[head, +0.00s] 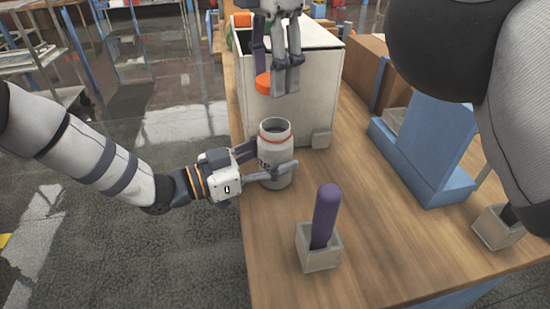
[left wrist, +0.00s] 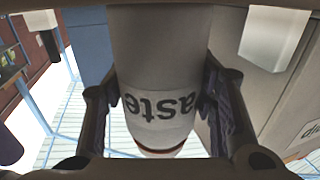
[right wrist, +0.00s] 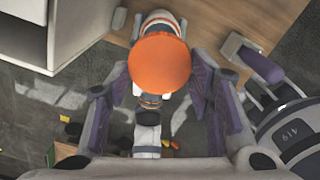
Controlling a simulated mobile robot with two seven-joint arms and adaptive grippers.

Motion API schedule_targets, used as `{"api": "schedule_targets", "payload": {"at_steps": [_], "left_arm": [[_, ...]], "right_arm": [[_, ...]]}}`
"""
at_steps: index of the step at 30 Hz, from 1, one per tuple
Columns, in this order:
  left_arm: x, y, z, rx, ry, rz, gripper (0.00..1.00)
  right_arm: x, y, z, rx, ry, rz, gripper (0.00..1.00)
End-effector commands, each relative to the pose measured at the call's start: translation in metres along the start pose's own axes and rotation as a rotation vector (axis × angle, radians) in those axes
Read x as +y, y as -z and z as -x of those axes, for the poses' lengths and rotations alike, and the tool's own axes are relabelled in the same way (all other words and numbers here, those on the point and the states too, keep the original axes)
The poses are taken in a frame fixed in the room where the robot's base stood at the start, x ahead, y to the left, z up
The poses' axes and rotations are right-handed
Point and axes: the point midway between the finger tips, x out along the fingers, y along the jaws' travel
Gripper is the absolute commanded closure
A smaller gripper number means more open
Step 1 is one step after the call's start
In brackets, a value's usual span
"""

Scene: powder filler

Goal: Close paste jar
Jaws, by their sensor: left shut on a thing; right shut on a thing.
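The paste jar (head: 275,154) is a grey, open-topped cylinder with a red-orange ring near its rim. It stands upright at the table's left edge. My left gripper (head: 270,164) is shut around the jar's body; its fingers flank the "aste" lettering in the left wrist view (left wrist: 157,105). The orange lid (head: 264,84) is in my right gripper (head: 276,84), which is shut on it, above and beyond the jar and apart from it. In the right wrist view the lid (right wrist: 160,62) covers part of the jar (right wrist: 160,19).
A white box (head: 290,105) stands behind the jar, close to the right gripper. A purple-handled tool (head: 326,215) stands in a small grey holder (head: 319,258) nearer me. A blue stand (head: 425,150) is at the right. The table between them is clear.

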Motion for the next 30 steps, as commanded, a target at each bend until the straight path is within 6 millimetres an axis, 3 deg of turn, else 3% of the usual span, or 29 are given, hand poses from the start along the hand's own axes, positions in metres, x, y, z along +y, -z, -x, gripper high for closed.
{"api": "schedule_targets", "payload": {"at_steps": [13,30], "left_arm": [[0.0,0.0,0.0,0.0,0.0,0.0,0.98],[0.0,0.0,0.0,0.0,0.0,-0.001,0.98]], "right_arm": [[-0.001,-0.001,-0.047,0.005,0.004,0.001,0.61],[0.0,-0.001,-0.051,0.005,0.003,0.0,0.61]]}}
